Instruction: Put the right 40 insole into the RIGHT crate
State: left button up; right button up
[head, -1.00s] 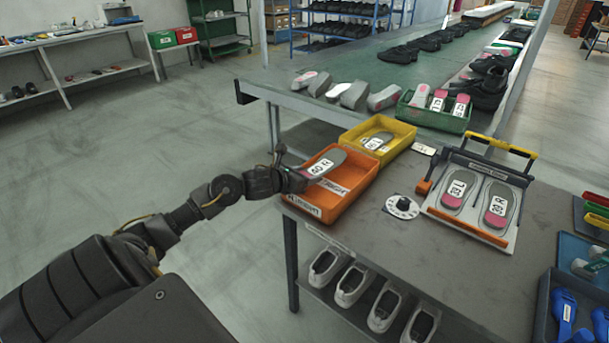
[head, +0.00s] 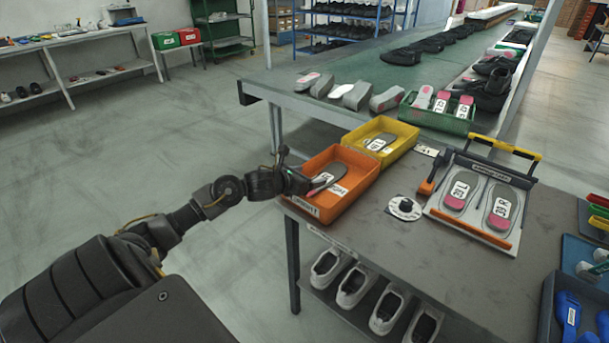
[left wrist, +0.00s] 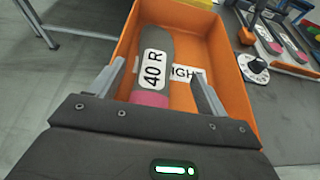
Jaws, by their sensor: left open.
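The right 40 insole (left wrist: 153,68), grey with a pink heel and a "40 R" label, lies inside the orange RIGHT crate (left wrist: 237,107). In the head view the insole (head: 328,177) shows low in the orange crate (head: 336,205), partly hidden by my gripper. My left gripper (left wrist: 162,78) is open at the near side of the crate, with its fingers apart on both sides of the insole's heel end. The left gripper (head: 312,184) also shows in the head view. My right gripper is not in view.
A yellow crate (head: 407,132) with an insole stands behind the orange one. A press fixture (head: 468,216) with two insoles and a dial (head: 405,208) are to the right. A green bin (head: 437,118) and loose insoles stand behind. White shoes (head: 355,284) sit on the shelf below.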

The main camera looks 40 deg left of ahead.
pick_arm(q)
jog(key=shift+r, duration=0.1)
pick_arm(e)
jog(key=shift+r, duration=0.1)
pick_arm(q)
jog(key=shift+r+p, duration=0.65)
jog(key=shift+p, duration=0.25)
jog(key=v, duration=1.2)
jog(key=shift+b, duration=0.35)
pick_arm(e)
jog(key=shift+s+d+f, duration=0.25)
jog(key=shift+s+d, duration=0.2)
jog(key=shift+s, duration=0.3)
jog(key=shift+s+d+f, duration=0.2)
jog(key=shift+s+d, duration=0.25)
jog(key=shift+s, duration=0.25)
pick_arm(q)
jog(key=shift+f, duration=0.1)
